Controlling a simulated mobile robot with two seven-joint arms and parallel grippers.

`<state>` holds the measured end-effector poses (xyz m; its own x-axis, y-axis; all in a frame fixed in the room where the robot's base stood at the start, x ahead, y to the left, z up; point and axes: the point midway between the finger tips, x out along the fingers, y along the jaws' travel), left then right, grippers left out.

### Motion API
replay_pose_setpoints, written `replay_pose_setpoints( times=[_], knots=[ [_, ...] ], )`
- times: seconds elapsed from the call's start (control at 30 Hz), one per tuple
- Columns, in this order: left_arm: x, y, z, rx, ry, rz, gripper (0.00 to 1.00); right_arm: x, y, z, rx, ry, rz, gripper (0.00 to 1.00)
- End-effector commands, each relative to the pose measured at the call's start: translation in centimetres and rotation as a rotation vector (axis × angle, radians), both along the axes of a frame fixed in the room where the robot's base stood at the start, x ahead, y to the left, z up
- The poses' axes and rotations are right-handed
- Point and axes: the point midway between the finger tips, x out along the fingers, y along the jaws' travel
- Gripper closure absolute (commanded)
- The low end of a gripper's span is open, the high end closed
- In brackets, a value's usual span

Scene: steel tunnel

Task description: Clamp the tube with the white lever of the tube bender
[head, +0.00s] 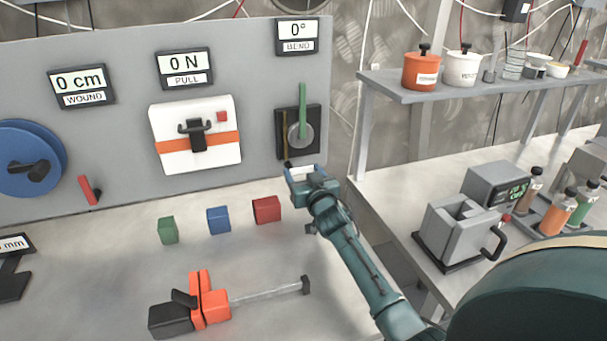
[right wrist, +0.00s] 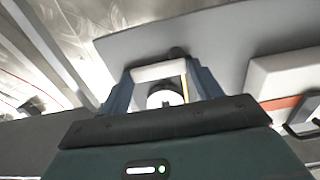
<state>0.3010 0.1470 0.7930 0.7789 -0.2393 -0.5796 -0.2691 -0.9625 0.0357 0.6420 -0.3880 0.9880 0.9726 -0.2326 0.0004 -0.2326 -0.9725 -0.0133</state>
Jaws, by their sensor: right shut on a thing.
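The tube bender (head: 311,148) is a dark plate on the grey wall panel, under a "0° BEND" display (head: 297,37). It carries a grey disc (head: 297,136) and an upright green lever (head: 302,105). A thin brass-coloured tube (head: 286,135) runs upright left of the disc. My right gripper (head: 301,172) is just below the plate, shut on the white lever. In the right wrist view the white lever (right wrist: 158,71) lies crosswise between the two fingers. The lever is mostly hidden by the gripper in the head view. My left gripper is not in view.
Green (head: 168,230), blue (head: 218,220) and red (head: 266,209) blocks sit on the bench left of my right arm. An orange-black clamp (head: 202,300) lies in front. A white box (head: 195,135) is mounted on the panel. A side bench holds a grey device (head: 455,235) and bottles.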

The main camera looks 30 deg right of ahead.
Motion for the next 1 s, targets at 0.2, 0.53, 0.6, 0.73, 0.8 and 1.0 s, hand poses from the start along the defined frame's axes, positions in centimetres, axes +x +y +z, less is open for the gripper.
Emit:
replay_pose_setpoints(
  times=[0.2, 0.53, 0.6, 0.73, 0.8, 1.0],
  knots=[
    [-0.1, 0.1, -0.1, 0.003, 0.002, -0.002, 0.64, 0.0, -0.2, 0.0, 0.003, 0.0, -0.004, 0.19],
    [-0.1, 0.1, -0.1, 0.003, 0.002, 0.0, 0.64, -0.2, 0.0, 0.0, 0.001, 0.001, -0.002, 0.16],
    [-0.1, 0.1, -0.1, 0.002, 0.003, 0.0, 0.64, -0.7, 0.1, -0.1, 0.001, 0.001, -0.002, 0.16],
    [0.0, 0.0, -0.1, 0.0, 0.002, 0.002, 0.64, -2.5, 0.5, -0.2, 0.002, 0.001, -0.001, 0.16],
    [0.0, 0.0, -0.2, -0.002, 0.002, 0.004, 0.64, -3.8, 0.9, -0.2, 0.004, 0.002, -0.001, 0.16],
    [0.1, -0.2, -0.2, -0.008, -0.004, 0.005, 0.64, -8.0, 1.8, -0.2, 0.002, 0.002, -0.002, 0.16]
  ],
)
